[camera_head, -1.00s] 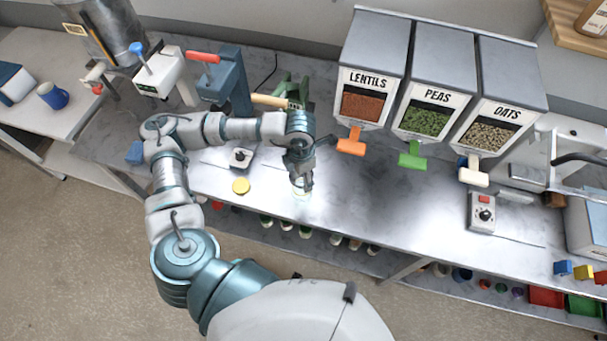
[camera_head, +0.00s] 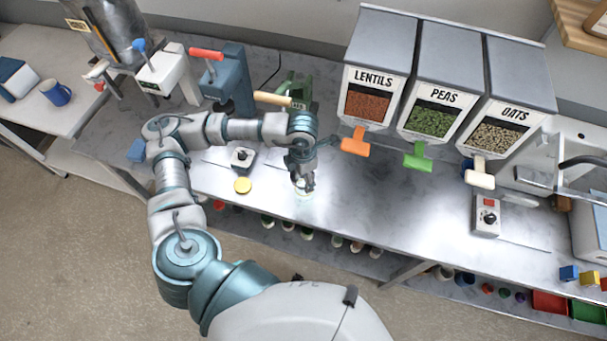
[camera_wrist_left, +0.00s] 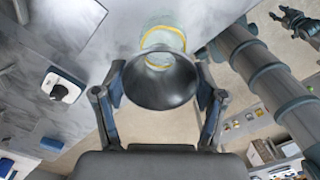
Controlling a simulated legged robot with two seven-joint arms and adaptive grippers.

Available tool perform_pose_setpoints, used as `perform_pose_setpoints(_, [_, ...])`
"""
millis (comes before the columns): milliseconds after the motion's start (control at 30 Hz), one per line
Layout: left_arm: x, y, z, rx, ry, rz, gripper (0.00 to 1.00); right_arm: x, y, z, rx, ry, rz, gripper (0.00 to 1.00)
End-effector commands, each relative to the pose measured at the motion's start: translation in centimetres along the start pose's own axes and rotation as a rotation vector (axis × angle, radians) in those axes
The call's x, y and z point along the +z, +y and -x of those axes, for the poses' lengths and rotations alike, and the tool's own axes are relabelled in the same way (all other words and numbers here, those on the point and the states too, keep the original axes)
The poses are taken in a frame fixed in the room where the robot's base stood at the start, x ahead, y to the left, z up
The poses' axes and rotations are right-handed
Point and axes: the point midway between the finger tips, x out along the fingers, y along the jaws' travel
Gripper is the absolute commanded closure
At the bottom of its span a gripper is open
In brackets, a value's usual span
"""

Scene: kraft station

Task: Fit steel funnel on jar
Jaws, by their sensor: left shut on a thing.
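My left gripper (camera_head: 304,184) is low over the front part of the bench. In the left wrist view its two fingers (camera_wrist_left: 158,100) are shut on the sides of the steel funnel (camera_wrist_left: 160,85), a dark grey cone with its wide mouth facing the camera. The clear glass jar (camera_wrist_left: 163,26) with yellow rings shows just beyond the funnel, partly hidden by it. In the head view the jar (camera_head: 303,196) is a pale shape under the gripper. Whether the spout sits inside the jar's mouth is hidden. My right gripper (camera_wrist_left: 296,22) shows small at the wrist view's top right.
Lentils (camera_head: 369,100), peas and oats dispensers stand at the back right. The bench's front edge is close to the jar.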

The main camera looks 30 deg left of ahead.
Motion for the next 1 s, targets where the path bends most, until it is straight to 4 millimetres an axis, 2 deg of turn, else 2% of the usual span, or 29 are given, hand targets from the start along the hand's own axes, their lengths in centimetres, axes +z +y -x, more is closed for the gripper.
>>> perform_pose_setpoints(467, [0.11, -0.16, -0.32, 0.001, 0.000, -0.001, 0.65, -0.18, -0.90, -0.39, -0.010, 0.002, -0.005, 0.60])
perform_pose_setpoints(500, [0.10, -0.15, -0.32, 0.000, 0.000, -0.001, 0.24, -0.18, -0.89, -0.39, -0.010, 0.002, -0.005, 0.60])
perform_pose_setpoints(600, [0.07, -0.11, -0.32, 0.000, 0.000, 0.000, 0.00, -0.18, -0.87, -0.39, -0.010, 0.002, -0.005, 0.60])
perform_pose_setpoints(1000, [0.04, -0.09, -0.33, 0.000, 0.000, 0.000, 0.00, -0.11, -0.48, -0.39, -0.005, 0.001, -0.003, 0.60])
